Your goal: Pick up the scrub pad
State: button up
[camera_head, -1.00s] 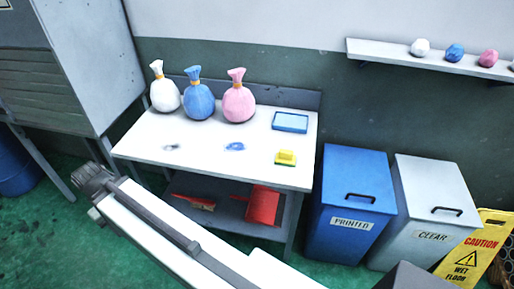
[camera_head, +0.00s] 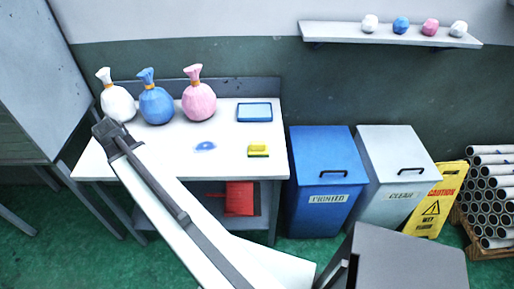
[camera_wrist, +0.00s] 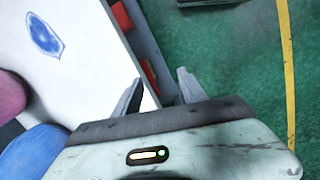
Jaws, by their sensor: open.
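The scrub pad (camera_head: 258,151), yellow over green, lies on the white worktable (camera_head: 222,160) near its right front part. It does not show in the wrist view. My gripper (camera_head: 106,128) appears at the far end of my arm, over the table's left part near the white bag in the picture, well left of the pad. In the wrist view my gripper (camera_wrist: 155,79) has its two fingers spread, with nothing between them but the table's edge and the floor behind.
White (camera_head: 118,103), blue (camera_head: 157,104) and pink (camera_head: 199,102) tied bags stand along the table's back. A blue tray (camera_head: 254,112) lies behind the pad. A blue bin (camera_head: 325,175) and a grey bin (camera_head: 397,170) stand right of the table. A red object (camera_head: 239,199) sits on the lower shelf.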

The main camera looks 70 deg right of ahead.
jog(key=s+d+r+n+g+p, duration=0.1)
jog(key=s+d, duration=0.5)
jog(key=d, duration=0.3)
jog(key=s+d+r, duration=0.2)
jog(key=s+d, duration=0.3)
jog(key=d, duration=0.4)
jog(key=n+g+p, duration=0.1)
jog(key=n+g, duration=0.1)
send_near(259, 142)
notch_tip(259, 142, down, 2)
jog(key=b+x, duration=0.2)
jog(key=x, duration=0.1)
jog(key=shift+w+d, duration=0.1)
jog(key=shift+w, duration=0.05)
jog(key=b+x, duration=0.2)
jog(key=x, duration=0.1)
jog(key=b+x, duration=0.2)
jog(key=b, duration=0.1)
jog(key=shift+s+f, duration=0.25)
jog(key=shift+s, duration=0.25)
jog(key=shift+r, duration=0.2)
grip_shut()
